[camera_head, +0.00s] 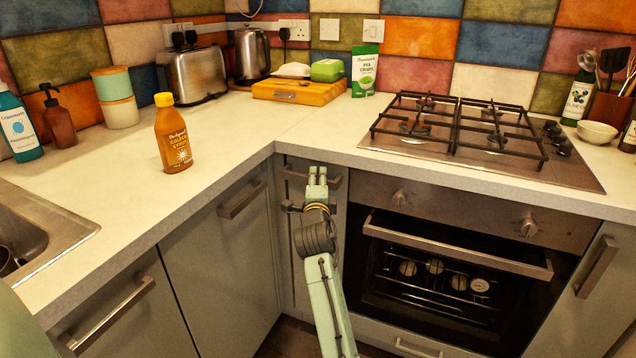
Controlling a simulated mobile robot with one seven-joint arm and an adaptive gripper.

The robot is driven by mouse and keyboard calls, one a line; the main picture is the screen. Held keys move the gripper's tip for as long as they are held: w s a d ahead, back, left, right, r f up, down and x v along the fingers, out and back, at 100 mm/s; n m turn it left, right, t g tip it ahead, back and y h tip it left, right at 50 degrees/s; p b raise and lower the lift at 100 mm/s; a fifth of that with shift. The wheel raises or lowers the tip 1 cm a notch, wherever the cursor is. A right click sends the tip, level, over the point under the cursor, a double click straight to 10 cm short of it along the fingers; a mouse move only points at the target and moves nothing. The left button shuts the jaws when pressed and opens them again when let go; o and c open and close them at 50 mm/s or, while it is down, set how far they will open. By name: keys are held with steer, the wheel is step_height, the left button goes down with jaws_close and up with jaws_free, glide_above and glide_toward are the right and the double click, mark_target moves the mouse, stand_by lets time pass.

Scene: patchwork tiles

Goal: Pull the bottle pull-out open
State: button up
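The bottle pull-out (294,245) appears to be the narrow grey-green front in the corner, between the left cabinet door and the oven. It looks flush with the units beside it, so it appears shut. Its horizontal bar handle (294,174) runs across the top, just below the worktop edge. My gripper (317,174) is in front of the handle, with its fingertips overlapping the bar in this view. I cannot tell whether the fingers touch or enclose the bar. My arm and wrist hide the middle of the front.
The oven (440,265), with a protruding door handle (455,243), is close on the right. The left cabinet door (225,265) has its own handle (242,200). The worktop (235,125) overhangs above, with a syrup bottle (172,138) standing on it.

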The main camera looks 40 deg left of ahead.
jaws_close()
stand_by(0.6)
